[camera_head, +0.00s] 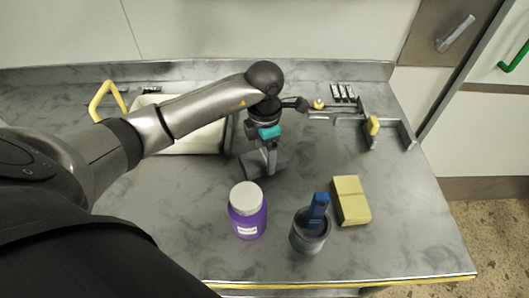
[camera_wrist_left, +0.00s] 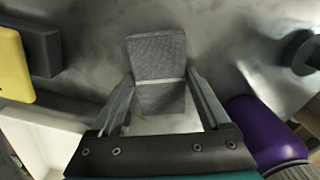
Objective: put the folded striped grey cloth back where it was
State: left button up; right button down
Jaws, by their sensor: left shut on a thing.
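The folded striped grey cloth (camera_head: 256,166) is at the middle of the grey worktop, under my left gripper (camera_head: 268,153). In the left wrist view the cloth (camera_wrist_left: 157,58) shows as a grey textured block with a pale stripe across it. It sits between the two fingers of my left gripper (camera_wrist_left: 162,88), which is shut on it. I cannot tell whether the cloth's lower end touches the worktop. My right gripper is not in view.
A purple jar (camera_head: 248,222) with a white lid stands in front of the cloth. A grey cup (camera_head: 308,238) holding a blue item (camera_head: 317,208) and a yellow block (camera_head: 351,199) stand front right. A white basin (camera_head: 205,138) lies behind my left arm.

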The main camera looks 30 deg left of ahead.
aim_at(264, 156)
pick_arm(q)
jog(key=o, duration=1.2)
jog(key=shift+c, duration=0.2)
jog(key=shift+r, duration=0.35)
notch_tip(264, 156, up, 12)
jog(key=p, duration=0.1)
jog(key=shift+f+p, duration=0.25)
jog(key=shift+p, duration=0.1)
